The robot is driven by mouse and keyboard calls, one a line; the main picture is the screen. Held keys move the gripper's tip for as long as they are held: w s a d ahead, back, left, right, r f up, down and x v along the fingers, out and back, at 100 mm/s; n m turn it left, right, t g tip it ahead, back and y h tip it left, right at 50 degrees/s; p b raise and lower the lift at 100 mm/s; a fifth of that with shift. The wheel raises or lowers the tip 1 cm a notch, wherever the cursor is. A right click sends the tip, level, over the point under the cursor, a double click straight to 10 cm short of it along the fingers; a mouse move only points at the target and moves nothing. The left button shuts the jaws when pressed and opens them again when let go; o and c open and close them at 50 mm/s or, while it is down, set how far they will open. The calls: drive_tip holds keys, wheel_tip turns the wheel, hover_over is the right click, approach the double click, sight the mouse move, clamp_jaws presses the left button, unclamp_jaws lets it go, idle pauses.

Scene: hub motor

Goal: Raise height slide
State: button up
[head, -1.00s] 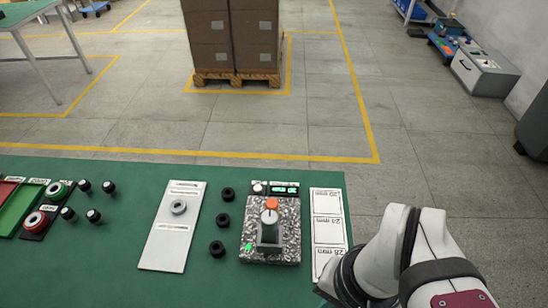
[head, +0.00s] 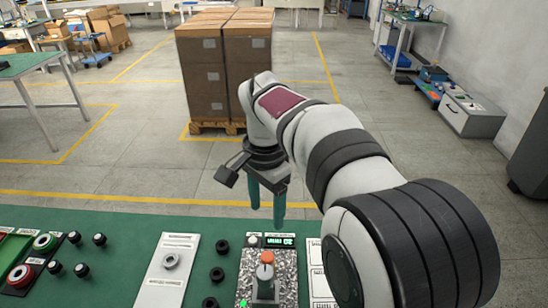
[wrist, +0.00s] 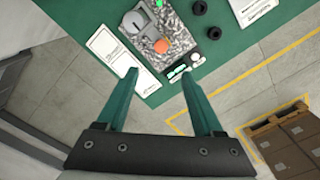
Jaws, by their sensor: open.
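The height gauge stands on a speckled granite base (head: 287,272) near the front edge of the green table. Its slide appears as a grey block with an orange knob (head: 267,257) on top. A small green display (head: 279,240) and a white button (head: 253,240) sit at its far edge. In the wrist view the orange knob (wrist: 161,46) and granite base (wrist: 184,40) lie beyond my fingertips. My gripper (head: 266,212) is open and empty, with green fingers pointing down above and behind the gauge. It also shows in the wrist view (wrist: 158,78). Nothing touches the slide.
A white plate with a grey ring (head: 171,261) lies left of the gauge, with several black rings (head: 218,274) between. A labelled white card (head: 316,268) lies to the right, partly hidden by my arm. Red and green parts are at far left. Stacked boxes (head: 203,75) stand on the floor beyond.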

sight(267, 256)
wheel_tip(267, 256, down, 16)
drive_tip(key=shift+w+r, duration=0.1)
drive_tip(key=shift+r, duration=0.05)
clamp_jaws()
idle(0.3)
drive_tip(key=shift+r, duration=0.1)
idle(1.0)
